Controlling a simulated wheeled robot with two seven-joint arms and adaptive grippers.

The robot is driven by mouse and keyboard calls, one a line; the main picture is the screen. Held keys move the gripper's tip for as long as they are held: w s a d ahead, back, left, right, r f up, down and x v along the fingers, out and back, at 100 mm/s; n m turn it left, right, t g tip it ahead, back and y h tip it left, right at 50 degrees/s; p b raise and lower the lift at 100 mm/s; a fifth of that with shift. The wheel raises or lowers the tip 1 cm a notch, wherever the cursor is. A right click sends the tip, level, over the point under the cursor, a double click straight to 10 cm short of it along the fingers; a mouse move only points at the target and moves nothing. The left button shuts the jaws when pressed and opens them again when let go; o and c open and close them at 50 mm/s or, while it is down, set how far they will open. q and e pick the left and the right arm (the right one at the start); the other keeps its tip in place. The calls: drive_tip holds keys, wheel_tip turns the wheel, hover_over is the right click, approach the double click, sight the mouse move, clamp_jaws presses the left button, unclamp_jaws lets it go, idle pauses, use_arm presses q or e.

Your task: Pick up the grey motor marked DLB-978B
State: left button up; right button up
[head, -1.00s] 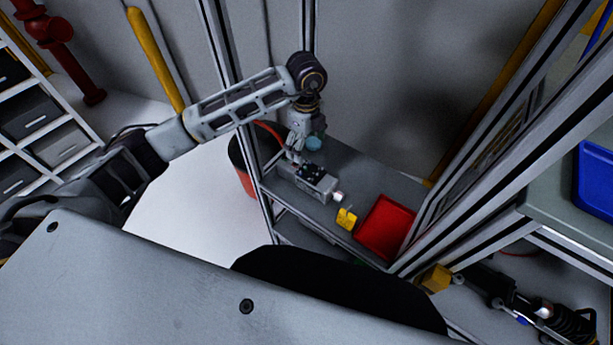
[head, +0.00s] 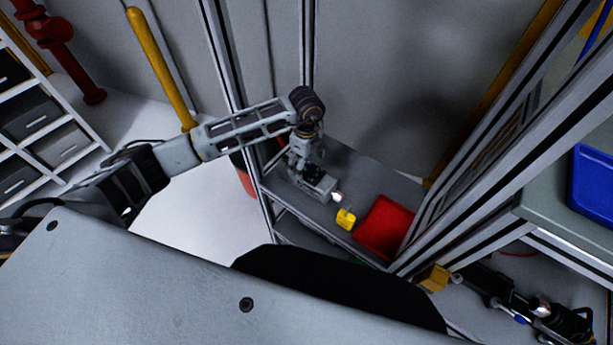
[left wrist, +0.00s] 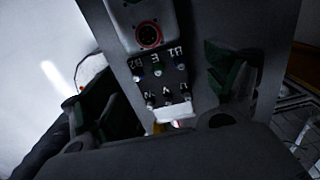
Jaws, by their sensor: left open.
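The grey motor (head: 321,186) lies on the grey shelf between metal posts, beside the yellow piece. My left gripper (head: 302,173) is right over its far left end and hides part of it. In the left wrist view, the grey housing (left wrist: 127,14) has a round red-ringed socket. A black terminal block (left wrist: 157,75) with white letters shows below it. My left gripper's fingers (left wrist: 172,100) are open, one on each side of the block. Whether they touch the motor cannot be told. The marking DLB-978B is not readable.
A yellow piece (head: 345,218) and a red tray (head: 384,229) are on the shelf (head: 359,176), right of the motor. Metal posts (head: 230,80) frame the shelf closely. A red bin (head: 246,179) stands left of it. A blue tray (head: 595,185) is at far right.

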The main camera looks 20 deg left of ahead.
sight(307, 168)
use_arm(q)
drive_tip(key=shift+f, duration=0.35)
drive_tip(key=shift+s+f+p, duration=0.1)
drive_tip(key=shift+f+p, duration=0.5)
drive_tip(key=shift+f, duration=1.95)
drive_tip(key=shift+c, duration=0.3)
clamp_jaws()
drive_tip(key=shift+d+r, duration=0.1)
